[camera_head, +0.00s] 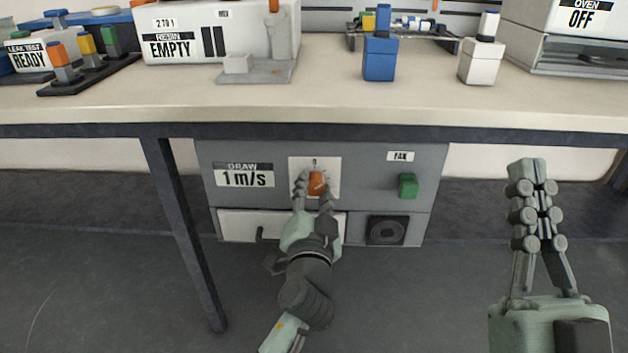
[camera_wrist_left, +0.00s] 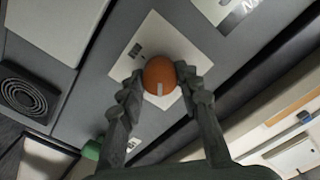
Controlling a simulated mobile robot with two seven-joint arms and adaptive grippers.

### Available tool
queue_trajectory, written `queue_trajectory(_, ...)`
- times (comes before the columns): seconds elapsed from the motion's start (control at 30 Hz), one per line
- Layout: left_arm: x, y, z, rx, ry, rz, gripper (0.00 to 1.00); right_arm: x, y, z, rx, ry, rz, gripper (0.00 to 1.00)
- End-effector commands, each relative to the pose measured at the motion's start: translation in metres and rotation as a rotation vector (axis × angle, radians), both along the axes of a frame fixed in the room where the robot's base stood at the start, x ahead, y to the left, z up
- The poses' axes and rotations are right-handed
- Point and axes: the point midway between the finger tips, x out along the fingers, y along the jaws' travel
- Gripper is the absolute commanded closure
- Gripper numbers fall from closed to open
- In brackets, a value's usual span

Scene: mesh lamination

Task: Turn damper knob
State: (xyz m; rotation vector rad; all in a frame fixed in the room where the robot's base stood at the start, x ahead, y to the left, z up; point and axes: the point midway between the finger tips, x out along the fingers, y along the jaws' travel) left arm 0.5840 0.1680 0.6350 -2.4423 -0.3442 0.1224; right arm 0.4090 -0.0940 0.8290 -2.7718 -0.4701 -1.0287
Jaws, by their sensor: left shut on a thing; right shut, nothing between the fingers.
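The orange damper knob (camera_head: 317,183) sits on a white plate (camera_head: 330,164) in the middle of the grey panel under the table. My left gripper (camera_head: 314,188) is shut on the knob, with one finger on each side. In the left wrist view the knob (camera_wrist_left: 158,74) is between the fingertips (camera_wrist_left: 160,78) and carries a pale mark at its rim. The display to its left reads "DRAW 1 m/s" (camera_head: 244,174). My right gripper (camera_head: 534,170) is shut and empty, raised at the right, away from the panel.
A green fan knob (camera_head: 408,186) sits right of the damper knob. A drawer front (camera_head: 236,224) and a round vent (camera_head: 386,230) are below. The table edge (camera_head: 400,131) overhangs the panel, and a table leg (camera_head: 185,235) stands to its left.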

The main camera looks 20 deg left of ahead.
Motion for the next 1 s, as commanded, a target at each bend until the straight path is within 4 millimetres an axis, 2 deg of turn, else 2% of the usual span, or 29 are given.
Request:
queue_trajectory(0.2, 0.0, 0.0, 0.004, 0.197, 0.056, 0.001, 0.96, 0.015, 0.012, -0.022, -0.068, 0.208, 0.019, 1.0)
queue_trajectory(0.37, 0.0, 0.0, 0.004, 0.334, 0.094, -0.001, 0.96, 0.021, 0.019, -0.043, -0.117, 0.349, 0.031, 1.0)
queue_trajectory(0.5, 0.001, 0.0, 0.004, 0.438, 0.123, 0.0, 0.96, 0.035, 0.009, -0.079, -0.195, 0.512, -0.003, 1.0)
queue_trajectory(0.7, 0.001, 0.0, 0.003, 0.55, 0.155, 0.0, 0.96, 0.042, -0.006, -0.12, -0.275, 0.692, -0.041, 1.0)
queue_trajectory(0.83, 0.001, 0.0, 0.002, 0.596, 0.169, 0.0, 0.96, 0.042, -0.014, -0.138, -0.306, 0.77, -0.058, 1.0)
queue_trajectory(1.0, 0.001, 0.0, 0.002, 0.633, 0.178, 0.0, 0.96, 0.042, -0.021, -0.151, -0.329, 0.827, -0.072, 1.0)
